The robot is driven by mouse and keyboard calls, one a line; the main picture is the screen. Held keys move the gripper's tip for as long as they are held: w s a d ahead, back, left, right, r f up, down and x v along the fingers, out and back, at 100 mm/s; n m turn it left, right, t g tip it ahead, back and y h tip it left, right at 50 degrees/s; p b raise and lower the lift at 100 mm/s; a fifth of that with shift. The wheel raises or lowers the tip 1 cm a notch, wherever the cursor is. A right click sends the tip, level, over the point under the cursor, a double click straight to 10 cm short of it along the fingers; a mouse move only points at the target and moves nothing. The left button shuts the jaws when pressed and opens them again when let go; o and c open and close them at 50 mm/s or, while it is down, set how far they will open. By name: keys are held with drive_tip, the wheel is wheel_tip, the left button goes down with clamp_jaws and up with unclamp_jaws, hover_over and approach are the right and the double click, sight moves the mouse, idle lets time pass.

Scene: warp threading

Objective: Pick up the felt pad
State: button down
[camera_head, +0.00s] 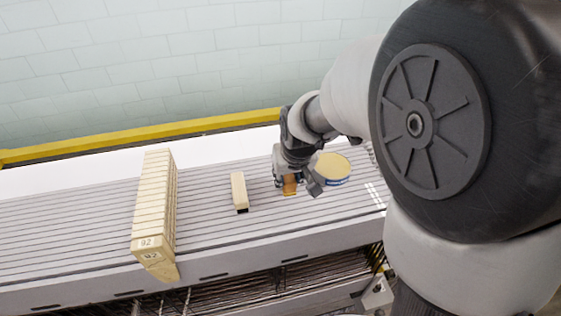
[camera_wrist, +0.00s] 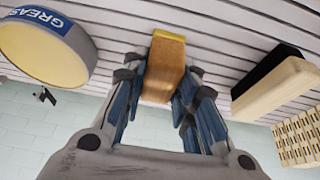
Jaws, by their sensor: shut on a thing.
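My gripper (camera_wrist: 160,95) is shut on an orange-brown block with a yellowish far end (camera_wrist: 163,72). The block also shows below my gripper in the head view (camera_head: 290,185), close to the slatted surface; I cannot tell if it touches it. A pale wooden block with a black layer (camera_wrist: 278,85) lies to the right in the wrist view, apart from my gripper. It shows left of my gripper in the head view (camera_head: 240,192). Which of the two blocks is the felt pad is not certain from their looks.
A round tin marked GREASE (camera_wrist: 45,50) stands close beside my gripper, also in the head view (camera_head: 332,168). A long row of pale numbered pieces (camera_head: 155,205) stands at the left on the slatted surface (camera_head: 60,232). A yellow rail (camera_head: 150,133) runs behind.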

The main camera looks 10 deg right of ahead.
drive_tip(key=shift+r, duration=0.1)
wheel_tip(320, 180, up, 20)
drive_tip(key=p, duration=0.1)
drive_tip(key=shift+p, duration=0.35)
drive_tip(key=c, duration=1.8)
unclamp_jaws()
drive_tip(key=c, duration=0.4)
